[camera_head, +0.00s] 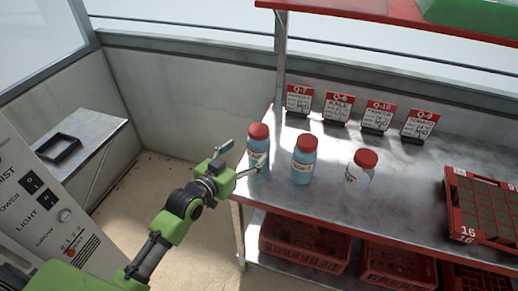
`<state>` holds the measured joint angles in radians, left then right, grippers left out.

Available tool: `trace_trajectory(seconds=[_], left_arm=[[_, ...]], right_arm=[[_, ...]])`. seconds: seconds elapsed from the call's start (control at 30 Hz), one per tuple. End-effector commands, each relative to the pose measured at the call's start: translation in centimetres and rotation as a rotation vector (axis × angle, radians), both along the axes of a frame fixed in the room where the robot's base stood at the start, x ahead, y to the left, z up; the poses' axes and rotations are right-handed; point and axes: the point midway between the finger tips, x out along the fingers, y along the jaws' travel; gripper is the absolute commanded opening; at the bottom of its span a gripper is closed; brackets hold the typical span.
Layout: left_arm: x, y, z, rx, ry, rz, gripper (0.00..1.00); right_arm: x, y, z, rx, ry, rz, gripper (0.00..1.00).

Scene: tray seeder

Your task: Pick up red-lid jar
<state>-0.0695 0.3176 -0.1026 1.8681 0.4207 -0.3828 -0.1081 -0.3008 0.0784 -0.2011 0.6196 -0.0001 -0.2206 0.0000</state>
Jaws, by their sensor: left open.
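Three jars with red lids stand upright on the metal table. The left jar (260,147) is at the table's left end and has blue contents. The middle jar (304,168) also looks blue, and the right jar (359,175) looks clear or whitish. My left gripper (241,158) is open just left of the left jar, its fingers pointing toward it. One fingertip overlaps the jar's lower edge in the picture; I cannot tell whether it touches. My right gripper is not in view.
Several label cards (338,108) with red tops stand along the table's back. A red seed tray (459,205) lies at the right. Red crates (300,253) sit on the shelf below. A side table (92,127) with a black frame and a control panel (35,190) are at left.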

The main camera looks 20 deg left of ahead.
Motion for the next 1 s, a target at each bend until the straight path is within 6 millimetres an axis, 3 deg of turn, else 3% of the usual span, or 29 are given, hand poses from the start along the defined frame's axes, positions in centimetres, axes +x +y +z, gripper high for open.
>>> trace_trajectory(seconds=[0.1, 0.37, 0.6, 1.0], left_arm=[[1.9, -0.5, -0.3, -0.002, -0.001, 0.000, 0.74], [3.7, -0.9, -0.4, -0.001, 0.000, -0.001, 0.74], [7.0, -1.6, -0.6, -0.001, 0.001, 0.000, 0.74], [8.0, -2.0, -1.0, 0.000, 0.002, -0.001, 0.71]], right_arm=[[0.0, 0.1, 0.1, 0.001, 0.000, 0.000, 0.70], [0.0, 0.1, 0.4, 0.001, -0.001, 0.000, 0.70], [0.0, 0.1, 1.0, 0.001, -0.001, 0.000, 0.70], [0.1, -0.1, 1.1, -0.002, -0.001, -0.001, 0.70]])
